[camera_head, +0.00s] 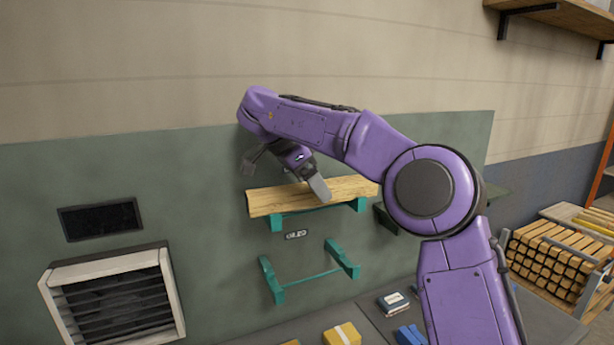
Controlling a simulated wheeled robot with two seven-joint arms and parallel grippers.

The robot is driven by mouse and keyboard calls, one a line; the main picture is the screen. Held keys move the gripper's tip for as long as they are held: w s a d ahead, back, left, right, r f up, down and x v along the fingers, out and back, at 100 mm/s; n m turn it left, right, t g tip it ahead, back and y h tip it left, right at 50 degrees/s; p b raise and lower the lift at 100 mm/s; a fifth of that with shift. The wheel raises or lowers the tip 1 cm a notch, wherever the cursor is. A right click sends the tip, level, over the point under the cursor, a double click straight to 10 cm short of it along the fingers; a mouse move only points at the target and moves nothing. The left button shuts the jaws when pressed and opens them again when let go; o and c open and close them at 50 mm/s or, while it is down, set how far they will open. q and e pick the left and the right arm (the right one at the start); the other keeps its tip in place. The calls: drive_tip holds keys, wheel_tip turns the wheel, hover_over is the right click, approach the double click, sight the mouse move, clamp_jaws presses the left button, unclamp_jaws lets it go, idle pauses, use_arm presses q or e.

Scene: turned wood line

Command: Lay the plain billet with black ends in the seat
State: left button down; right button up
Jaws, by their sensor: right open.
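A pale wooden piece (345,188) lies across the upper pair of teal brackets (277,222) on the green wall panel. I cannot make out black ends on it; its right end is close to my arm. A lower pair of teal brackets (310,276) joined by a bar is empty. I cannot tell which pair is the seat. My right gripper (285,182) is open at the wooden piece, with one grey finger in front of it and the other at its upper left. Whether it touches the wood is unclear. My left gripper is out of view.
Several wooden billets are stacked in a rack (555,262) at the right. A louvred vent (115,300) is at the lower left. A small label (297,234) sits between the bracket pairs.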

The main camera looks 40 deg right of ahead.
drive_tip(key=p+v, duration=0.1)
drive_tip(key=v, duration=0.8)
drive_tip(key=shift+w+a+r, duration=0.1)
drive_tip(key=shift+a+r, duration=0.05)
drive_tip(key=shift+a, duration=0.05)
drive_tip(key=shift+w+r, duration=0.1)
drive_tip(key=shift+r, duration=0.2)
drive_tip(key=shift+a, duration=0.1)
